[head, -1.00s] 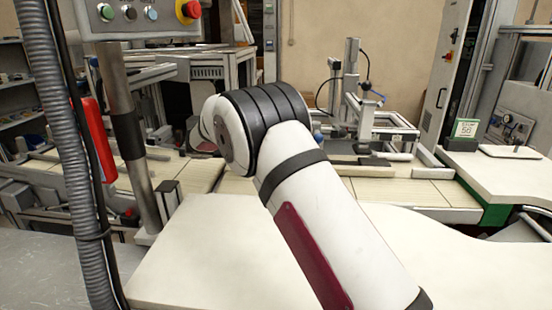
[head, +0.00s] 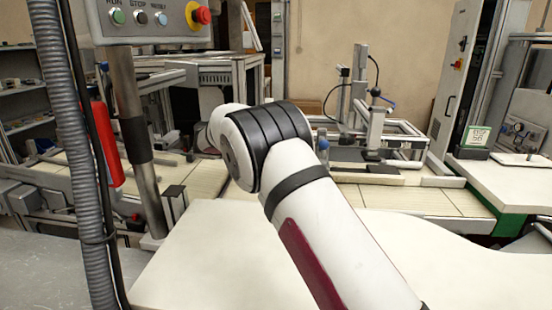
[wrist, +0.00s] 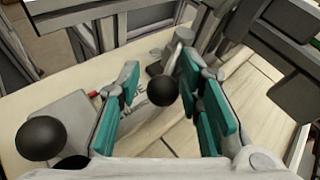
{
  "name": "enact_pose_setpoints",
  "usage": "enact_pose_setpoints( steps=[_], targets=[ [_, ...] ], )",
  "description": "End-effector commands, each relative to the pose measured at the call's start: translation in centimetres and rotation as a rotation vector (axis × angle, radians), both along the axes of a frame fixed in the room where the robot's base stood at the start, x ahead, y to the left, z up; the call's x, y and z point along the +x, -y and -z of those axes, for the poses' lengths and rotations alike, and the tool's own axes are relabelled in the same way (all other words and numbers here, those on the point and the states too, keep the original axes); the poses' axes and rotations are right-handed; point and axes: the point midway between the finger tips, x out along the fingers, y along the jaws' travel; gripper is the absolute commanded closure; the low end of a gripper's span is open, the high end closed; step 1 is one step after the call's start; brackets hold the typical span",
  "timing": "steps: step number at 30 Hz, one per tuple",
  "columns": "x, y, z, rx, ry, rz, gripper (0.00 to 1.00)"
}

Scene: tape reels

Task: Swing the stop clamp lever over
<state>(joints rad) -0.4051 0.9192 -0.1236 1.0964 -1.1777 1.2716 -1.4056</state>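In the wrist view my gripper (wrist: 160,82) is open, with its teal finger pads apart. A second black ball knob (wrist: 41,138) is left of the left finger. I cannot tell for certain from a label which knob is the stop clamp's. In the head view my own arm hides the gripper and both knobs.
A pale slatted bench top (head: 420,199) lies beyond my arm, with a metal fixture frame (head: 376,125) on it. A control panel (head: 150,20) with a red stop button hangs at upper left. Dark grey blocks (wrist: 285,90) crowd the right of the wrist view.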

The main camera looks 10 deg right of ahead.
Motion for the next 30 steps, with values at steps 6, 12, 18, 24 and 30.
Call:
enact_pose_setpoints(
  steps=[6, 12, 18, 24, 30],
  targets=[
    [-0.2, -0.2, 0.3, 0.002, -0.006, 0.001, 0.56],
    [-0.4, -0.8, 0.2, 0.003, -0.008, -0.001, 0.56],
    [-1.6, -3.4, -1.0, 0.004, -0.007, -0.003, 0.56],
    [-2.7, -5.6, -2.1, 0.002, -0.007, 0.000, 0.56],
    [-3.1, -6.4, -2.5, 0.002, -0.007, 0.001, 0.56]
  ],
)
